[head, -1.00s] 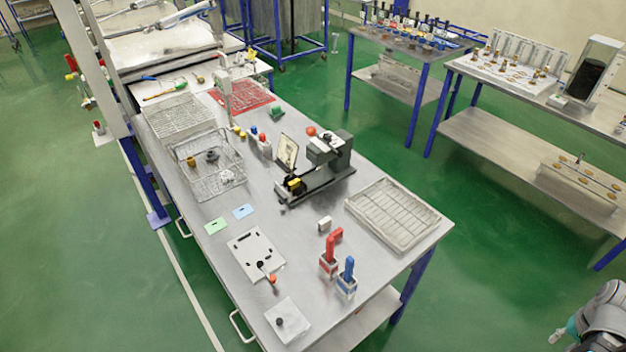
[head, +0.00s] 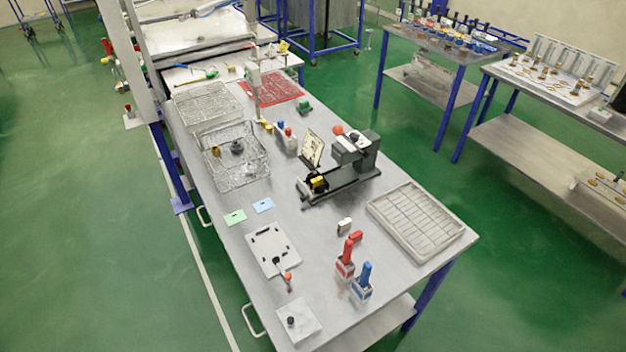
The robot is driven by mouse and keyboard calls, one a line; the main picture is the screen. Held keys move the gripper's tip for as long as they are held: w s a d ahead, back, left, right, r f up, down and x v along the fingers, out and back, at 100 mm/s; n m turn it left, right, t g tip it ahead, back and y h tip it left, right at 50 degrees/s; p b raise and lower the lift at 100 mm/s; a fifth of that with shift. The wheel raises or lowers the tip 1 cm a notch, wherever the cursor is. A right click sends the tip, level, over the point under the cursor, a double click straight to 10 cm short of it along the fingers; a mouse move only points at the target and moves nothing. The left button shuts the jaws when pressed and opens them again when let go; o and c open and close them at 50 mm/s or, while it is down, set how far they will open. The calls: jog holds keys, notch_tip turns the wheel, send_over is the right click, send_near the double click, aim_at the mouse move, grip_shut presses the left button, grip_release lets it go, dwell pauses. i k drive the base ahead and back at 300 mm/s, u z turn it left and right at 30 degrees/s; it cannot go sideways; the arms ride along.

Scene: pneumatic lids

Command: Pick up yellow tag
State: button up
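No flat yellow tag can be made out for certain in the head view. A light green tag (head: 235,217) and a light blue tag (head: 263,205) lie flat and apart on the metal table (head: 215,275), near its left edge. Small yellow parts show on the dark bench device (head: 345,172) and near the red and blue buttons (head: 284,135), but they are too small to name. My gripper is not in view.
A wire basket (head: 262,176) stands behind the tags. Green floor is clear on the left.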

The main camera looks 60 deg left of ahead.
aim_at(318, 181)
jog(key=z, duration=0.5)
jog(key=i, duration=0.3)
jog(key=u, duration=3.35)
jog(key=i, duration=0.5)
jog(key=z, duration=0.1)
